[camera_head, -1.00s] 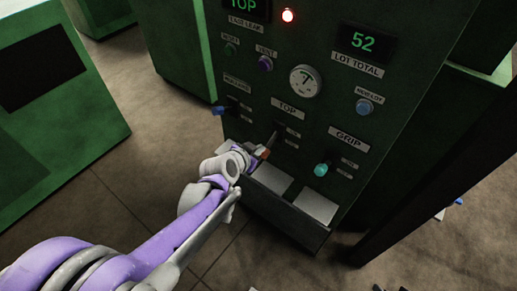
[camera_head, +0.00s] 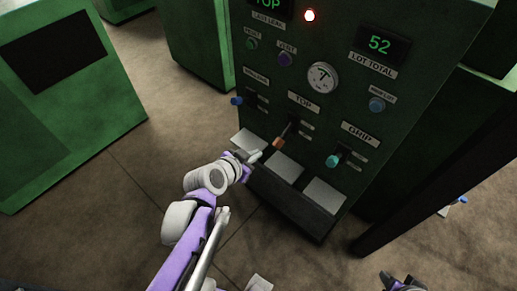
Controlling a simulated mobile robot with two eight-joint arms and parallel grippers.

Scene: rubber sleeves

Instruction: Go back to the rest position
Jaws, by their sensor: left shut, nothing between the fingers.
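My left gripper (camera_head: 256,156) is shut and empty. It is in front of the lower part of the green control panel (camera_head: 335,110), just left of a lever with an orange tip (camera_head: 279,142) under the TOP label (camera_head: 303,101). A small gap shows between my fingertips and that lever, which points down. My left arm comes up from the bottom of the view. Part of what seems to be my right gripper (camera_head: 402,284) shows at the bottom right edge, dark and cut off, too little to tell its jaws.
Pale plates (camera_head: 325,196) sit on a ledge at the panel's foot. A teal knob (camera_head: 333,161) and a blue knob (camera_head: 236,101) stick out. A green cabinet (camera_head: 70,100) is at the left, with bare floor (camera_head: 150,140) between.

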